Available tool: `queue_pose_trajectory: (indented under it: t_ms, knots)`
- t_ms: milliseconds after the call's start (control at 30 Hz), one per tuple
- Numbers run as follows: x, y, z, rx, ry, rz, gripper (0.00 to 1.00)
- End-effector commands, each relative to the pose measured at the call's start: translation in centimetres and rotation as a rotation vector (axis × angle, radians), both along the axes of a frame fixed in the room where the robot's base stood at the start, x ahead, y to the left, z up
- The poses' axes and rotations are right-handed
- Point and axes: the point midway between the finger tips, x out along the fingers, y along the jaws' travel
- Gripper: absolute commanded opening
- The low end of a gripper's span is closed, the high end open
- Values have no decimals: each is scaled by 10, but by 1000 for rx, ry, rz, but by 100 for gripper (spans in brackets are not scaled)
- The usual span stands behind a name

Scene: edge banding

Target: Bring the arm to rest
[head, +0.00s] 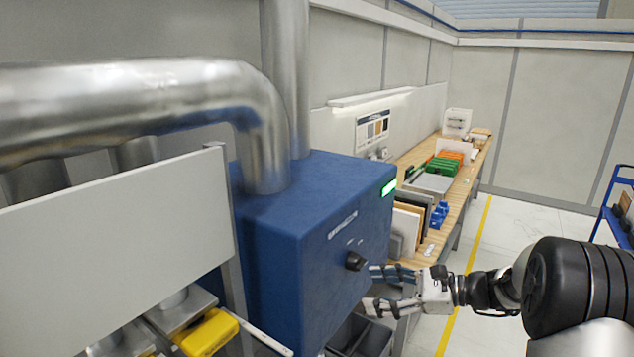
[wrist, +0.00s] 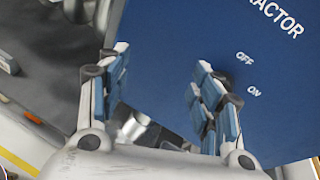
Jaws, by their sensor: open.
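My gripper (head: 372,290) is open in front of the blue extractor box (head: 290,235). Its upper finger is close to the black knob (head: 355,261) on the box's front; I cannot tell whether they touch. In the wrist view my gripper (wrist: 160,68) shows two blue-padded fingers spread apart with nothing held between them. The blue extractor face (wrist: 225,30) with its OFF and ON marks fills the right side there. The knob is mostly hidden behind the right finger, so its setting is unclear. My arm reaches in from the right in the head view.
A green lit sign (head: 388,187) is on the box's upper right edge. Steel ducts (head: 284,80) rise from the box. A wooden bench (head: 470,165) with panels and bins runs along the wall. Grey bins (head: 372,338) sit below my gripper.

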Motion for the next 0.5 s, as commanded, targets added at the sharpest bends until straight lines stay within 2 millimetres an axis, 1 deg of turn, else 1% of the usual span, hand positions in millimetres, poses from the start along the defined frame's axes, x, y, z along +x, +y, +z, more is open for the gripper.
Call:
queue_pose_trajectory:
  t_ms: [33,67,100,167,200,267,300,333,433,500]
  knots:
    - [-20,20,5,-90,-35,68,59]
    - [-33,29,7,-143,-55,107,59]
    - [-50,40,9,-215,-83,160,59]
    - [-77,54,10,-323,-127,241,59]
    - [-95,61,11,-395,-160,294,59]
    - [-123,70,10,-501,-213,375,59]
    - [-141,74,8,-571,-250,427,59]
    - [-155,76,7,-626,-279,469,59]
    - [-198,77,0,-800,-380,601,59]
    - [-227,74,-7,-922,-455,694,59]
